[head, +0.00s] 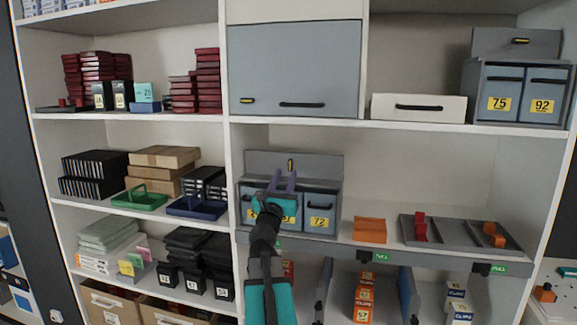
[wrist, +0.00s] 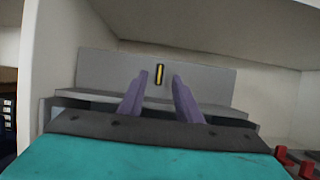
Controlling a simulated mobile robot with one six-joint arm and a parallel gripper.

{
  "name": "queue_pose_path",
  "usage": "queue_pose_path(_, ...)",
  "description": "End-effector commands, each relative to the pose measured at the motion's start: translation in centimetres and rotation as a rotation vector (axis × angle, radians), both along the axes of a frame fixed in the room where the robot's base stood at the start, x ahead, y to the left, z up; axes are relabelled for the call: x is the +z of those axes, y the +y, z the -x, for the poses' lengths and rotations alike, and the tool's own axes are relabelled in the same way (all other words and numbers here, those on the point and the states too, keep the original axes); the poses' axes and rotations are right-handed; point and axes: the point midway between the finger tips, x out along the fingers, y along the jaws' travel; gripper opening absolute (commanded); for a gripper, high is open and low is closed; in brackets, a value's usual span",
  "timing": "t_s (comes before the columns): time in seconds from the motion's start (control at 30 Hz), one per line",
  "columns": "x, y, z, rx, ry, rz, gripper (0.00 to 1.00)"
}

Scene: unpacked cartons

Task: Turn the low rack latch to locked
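The low rack (head: 328,186) is a grey unit with numbered drawers on the middle shelf, with a grey back panel rising above it. Its latch (head: 290,165) is a small black piece with a yellow stripe on that panel, and it stands upright. In the wrist view the latch (wrist: 159,74) shows between and beyond my fingertips, also upright. My gripper (head: 282,180) is in front of the rack, just below the latch. Its two purple fingers (wrist: 158,82) are apart with nothing between them. They appear short of the latch. My arm hides part of the drawers.
A second drawer rack (head: 515,92) on the upper right shelf has its own latch (head: 520,41), lying horizontal. A grey cabinet door (head: 294,68) is above the low rack. An orange bin (head: 370,230) and a grey tray (head: 455,234) stand to its right.

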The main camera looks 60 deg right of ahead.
Motion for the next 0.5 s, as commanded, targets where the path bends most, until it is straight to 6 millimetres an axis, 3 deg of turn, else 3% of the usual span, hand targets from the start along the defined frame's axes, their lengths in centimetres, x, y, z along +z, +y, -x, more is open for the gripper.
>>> queue_pose_path(0.5, 1.9, -4.1, -1.4, 0.000, 0.000, 0.000, 0.31)
